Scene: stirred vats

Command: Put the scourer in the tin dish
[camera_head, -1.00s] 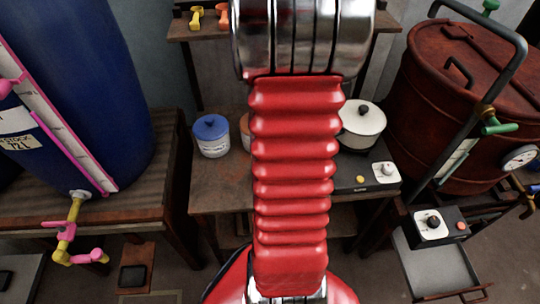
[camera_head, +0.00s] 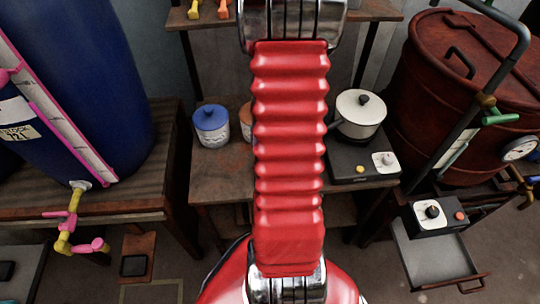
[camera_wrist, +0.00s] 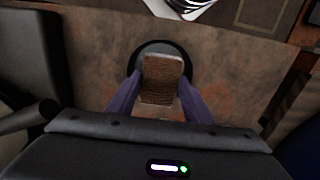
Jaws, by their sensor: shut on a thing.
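The scourer (camera_wrist: 161,78) is a brown, rough-textured block, seen in the wrist view between the two purple fingers of my gripper (camera_wrist: 160,92). My gripper is shut on it. Beyond the scourer is a round thing with a dark rim (camera_wrist: 186,58), which looks like the tin dish. The scourer covers part of it in the picture; I cannot tell whether they touch. In the head view my arm hides the gripper, the scourer and the dish.
The brown bench (camera_head: 225,170) bears a blue-lidded jar (camera_head: 211,125) at left and a cream pot (camera_head: 360,113) on a hotplate (camera_head: 350,162) at right. A blue barrel (camera_head: 90,80) stands left, a rusty red vat (camera_head: 430,75) right. A shiny object (camera_wrist: 185,8) tops the wrist view.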

